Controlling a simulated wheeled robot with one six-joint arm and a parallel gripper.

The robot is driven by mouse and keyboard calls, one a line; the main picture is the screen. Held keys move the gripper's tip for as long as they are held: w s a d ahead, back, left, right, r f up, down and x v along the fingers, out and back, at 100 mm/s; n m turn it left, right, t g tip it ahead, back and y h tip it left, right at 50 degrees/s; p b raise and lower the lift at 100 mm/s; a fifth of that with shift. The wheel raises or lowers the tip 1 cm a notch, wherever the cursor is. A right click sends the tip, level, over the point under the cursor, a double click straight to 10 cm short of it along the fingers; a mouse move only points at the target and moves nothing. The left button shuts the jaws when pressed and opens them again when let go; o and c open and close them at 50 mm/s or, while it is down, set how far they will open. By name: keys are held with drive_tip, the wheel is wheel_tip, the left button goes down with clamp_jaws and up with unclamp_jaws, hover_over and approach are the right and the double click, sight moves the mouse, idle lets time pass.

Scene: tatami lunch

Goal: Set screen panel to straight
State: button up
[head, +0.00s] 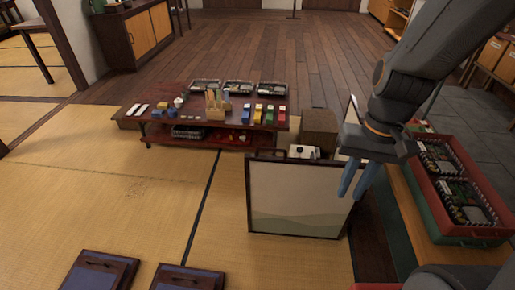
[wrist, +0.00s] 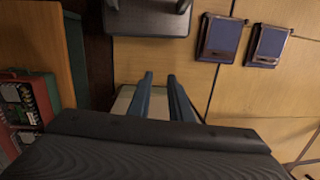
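The folding screen stands on the floor in the head view. Its front panel (head: 295,195) is pale with a dark frame and faces me. A second pale panel (head: 349,117) shows partly behind my arm and stands at an angle to the front one; the fold is mostly hidden. My gripper (head: 359,178) points down over the front panel's right edge. Its two blue fingers are apart in the wrist view (wrist: 161,98), and nothing is clearly held between them. I cannot tell whether they touch the panel.
A low table (head: 210,110) with trays and small items stands behind the screen to the left. A brown box (head: 319,128) stands behind the screen. A red crate (head: 455,190) is at right. Dark-blue cushions (head: 100,272) lie at the front left. Tatami left of the screen is clear.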

drive_tip(key=w+a+f+m+g+y+b, duration=0.25)
drive_tip(key=w+a+f+y+b, duration=0.35)
drive_tip(key=f, duration=0.3)
drive_tip(key=m+t+y+b, duration=0.7)
drive_tip(key=t, duration=0.2)
approach(277, 150)
drive_tip(key=x, duration=0.4)
drive_tip(key=shift+a+f+t, duration=0.25)
drive_tip(key=shift+a, duration=0.05)
drive_tip(key=x, duration=0.7)
drive_tip(key=shift+a, duration=0.2)
drive_tip(key=shift+c, duration=0.5)
clamp_jaws()
